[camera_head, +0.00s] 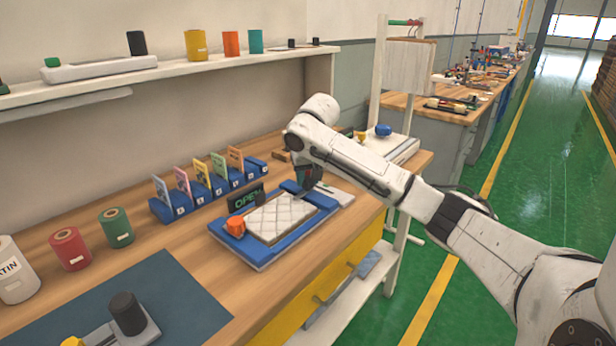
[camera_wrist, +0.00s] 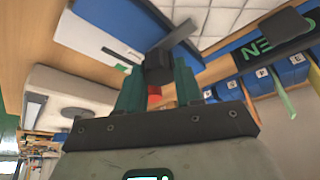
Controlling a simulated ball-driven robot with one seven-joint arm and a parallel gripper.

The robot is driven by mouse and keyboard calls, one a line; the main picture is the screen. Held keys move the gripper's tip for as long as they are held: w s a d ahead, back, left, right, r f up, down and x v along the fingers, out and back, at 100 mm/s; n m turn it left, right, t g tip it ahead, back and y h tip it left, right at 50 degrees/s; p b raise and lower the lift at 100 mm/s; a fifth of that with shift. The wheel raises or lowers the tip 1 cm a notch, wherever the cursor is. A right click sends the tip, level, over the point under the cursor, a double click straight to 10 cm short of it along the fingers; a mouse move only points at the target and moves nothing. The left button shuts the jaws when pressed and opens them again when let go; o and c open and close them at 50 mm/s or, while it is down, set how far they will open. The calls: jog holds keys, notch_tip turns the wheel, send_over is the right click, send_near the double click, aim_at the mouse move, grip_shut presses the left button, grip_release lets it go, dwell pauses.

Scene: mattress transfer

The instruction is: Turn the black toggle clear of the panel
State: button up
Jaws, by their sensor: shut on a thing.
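A white quilted panel (camera_head: 279,218) lies in a blue fixture (camera_head: 256,263) on the wooden bench. An orange round toggle (camera_head: 235,226) sits at the fixture's near-left corner. My gripper (camera_head: 308,178) is at the far-right corner, pointing down. In the wrist view, the green fingers of my gripper (camera_wrist: 158,88) are shut on the black toggle (camera_wrist: 158,66). A grey bar (camera_wrist: 180,34) runs from the toggle toward the panel (camera_wrist: 214,18); I cannot tell whether its tip overlaps the panel's edge. The arm and fingers partly hide the toggle in the head view.
A dark display (camera_head: 246,198) beside the fixture reads OPEN. Blue card holders (camera_head: 202,192) stand behind it, with coloured cylinders (camera_head: 117,228) to the left. A blue mat (camera_head: 130,300) covers the front left.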

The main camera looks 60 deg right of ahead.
jog(key=shift+c, duration=0.7)
